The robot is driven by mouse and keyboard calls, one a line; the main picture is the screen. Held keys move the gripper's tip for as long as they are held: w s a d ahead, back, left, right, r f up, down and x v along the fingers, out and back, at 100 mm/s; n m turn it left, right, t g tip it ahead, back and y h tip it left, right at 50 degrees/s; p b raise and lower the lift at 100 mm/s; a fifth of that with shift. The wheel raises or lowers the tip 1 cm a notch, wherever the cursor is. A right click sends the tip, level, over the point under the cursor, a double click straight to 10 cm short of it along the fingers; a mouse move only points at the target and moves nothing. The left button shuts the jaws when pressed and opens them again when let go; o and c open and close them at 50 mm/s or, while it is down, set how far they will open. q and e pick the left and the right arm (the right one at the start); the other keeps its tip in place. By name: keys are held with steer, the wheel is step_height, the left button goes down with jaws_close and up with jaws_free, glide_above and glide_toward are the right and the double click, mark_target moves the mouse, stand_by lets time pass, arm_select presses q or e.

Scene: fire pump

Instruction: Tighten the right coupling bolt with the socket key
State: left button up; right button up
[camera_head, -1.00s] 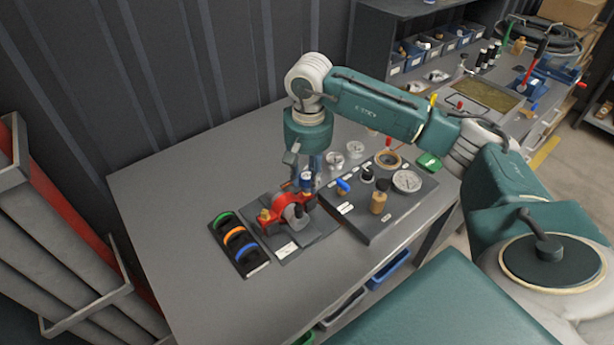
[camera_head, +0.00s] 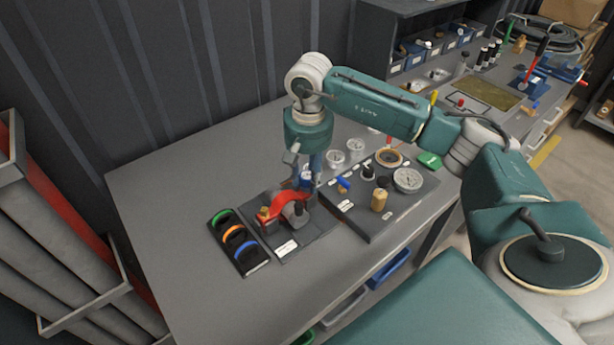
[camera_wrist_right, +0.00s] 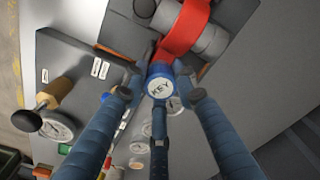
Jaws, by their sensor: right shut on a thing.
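The socket key (camera_wrist_right: 160,82) has a blue round head with a white top marked KEY. My right gripper (camera_head: 308,182) is shut on it, its blue fingers around the head in the right wrist view (camera_wrist_right: 158,92). The coupling (camera_head: 287,205) has a red curved part and grey cylinders on a dark plate; its red part (camera_wrist_right: 186,28) lies beside the key in the wrist view. The key is at the coupling's right end in the head view. The right bolt and the key's lower end are hidden, so I cannot tell whether they touch. My left gripper is not in view.
A holder with green, orange and blue rings (camera_head: 239,242) lies left of the coupling. A dark panel with gauges and knobs (camera_head: 385,222) is close on the right. The grey bench (camera_head: 180,190) is clear at the left. A green box (camera_head: 429,160) stands behind the panel.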

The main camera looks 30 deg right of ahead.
steer(key=m, duration=0.4)
steer(key=shift+m, duration=0.3)
steer(key=m, duration=0.4)
steer(key=shift+m+b, duration=0.3)
steer(key=shift+m, duration=0.3)
steer(key=shift+n+b, duration=0.35)
steer(key=shift+n, duration=0.35)
steer(key=shift+r+p, duration=1.3)
steer(key=shift+r, duration=1)
